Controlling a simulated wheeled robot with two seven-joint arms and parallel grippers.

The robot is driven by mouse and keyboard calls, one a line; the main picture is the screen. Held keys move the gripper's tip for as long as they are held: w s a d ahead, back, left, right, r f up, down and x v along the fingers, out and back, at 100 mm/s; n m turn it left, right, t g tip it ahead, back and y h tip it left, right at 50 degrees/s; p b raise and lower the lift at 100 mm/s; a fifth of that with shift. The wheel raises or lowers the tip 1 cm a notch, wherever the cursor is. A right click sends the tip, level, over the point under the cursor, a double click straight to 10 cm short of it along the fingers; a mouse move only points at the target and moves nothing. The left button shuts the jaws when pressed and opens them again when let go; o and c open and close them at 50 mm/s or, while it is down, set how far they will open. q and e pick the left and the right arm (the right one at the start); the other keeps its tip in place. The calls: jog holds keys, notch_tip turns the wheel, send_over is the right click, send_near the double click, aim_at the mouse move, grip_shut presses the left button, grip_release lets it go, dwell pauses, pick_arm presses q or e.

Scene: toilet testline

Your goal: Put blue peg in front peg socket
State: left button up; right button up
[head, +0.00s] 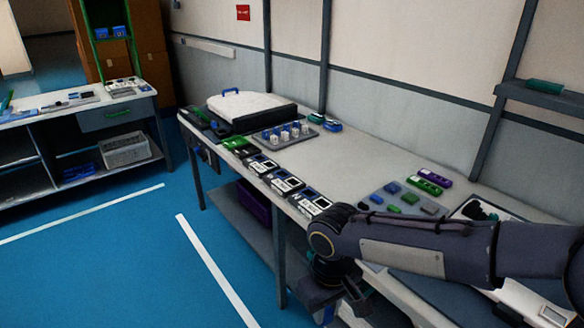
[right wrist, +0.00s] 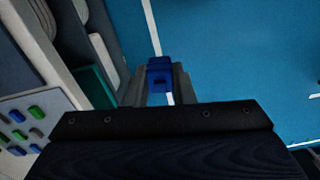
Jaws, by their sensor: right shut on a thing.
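My right gripper (right wrist: 160,82) is shut on a blue peg (right wrist: 160,70), which sticks out between the fingertips over the blue floor in the right wrist view. In the head view my right gripper (head: 328,306) hangs low in front of the bench's near edge, partly hidden by its own arm; a bit of blue shows at its lower end. A grey board (head: 372,200) with several blue, green and grey pegs lies on the bench behind my arm, and shows at the left of the right wrist view (right wrist: 12,105). I cannot tell which spot is the front peg socket. My left gripper is not in view.
The long bench (head: 345,165) carries a row of black-and-white devices (head: 287,184) along its front edge and a tray of white-and-blue cylinders (head: 268,138). Green and purple blocks (head: 428,183) lie near the wall. The blue floor (head: 120,250) is clear at left.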

jog(key=w+d+f+m, duration=0.3)
jog(key=d+f, duration=0.3)
jog(key=f, duration=0.1)
jog(key=w+d+f+m+p, duration=0.1)
jog(key=w+d+f+m, duration=0.2)
jog(key=d+f, duration=0.3)
jog(key=shift+w+d+f, duration=0.4)
jog(key=shift+w+d, duration=0.05)
jog(key=shift+d, duration=0.3)
jog(key=shift+r, duration=0.1)
